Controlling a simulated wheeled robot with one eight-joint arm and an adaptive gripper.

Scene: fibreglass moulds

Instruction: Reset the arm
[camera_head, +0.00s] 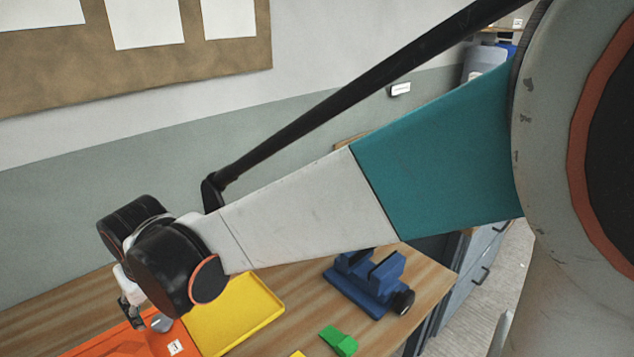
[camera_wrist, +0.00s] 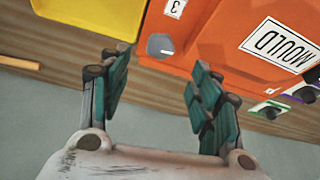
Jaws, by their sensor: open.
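My arm stretches across the head view from the right down to the lower left. My gripper (camera_head: 133,310) is at its end, partly hidden behind the dark wrist joint. In the wrist view my gripper (camera_wrist: 160,95) is open, with its green-padded fingers well apart and nothing between them. Past the fingers lies an orange mould (camera_wrist: 215,45) with a "MOULD" label and a round grey disc. The orange mould also shows at the lower left in the head view (camera_head: 115,343).
A yellow tray (camera_head: 245,318) lies beside the orange mould on the wooden table (camera_head: 300,290). A blue vise (camera_head: 365,285) stands near the table's right end. A green block (camera_head: 338,340) lies in front of it. A wall with a pinboard (camera_head: 100,70) is behind.

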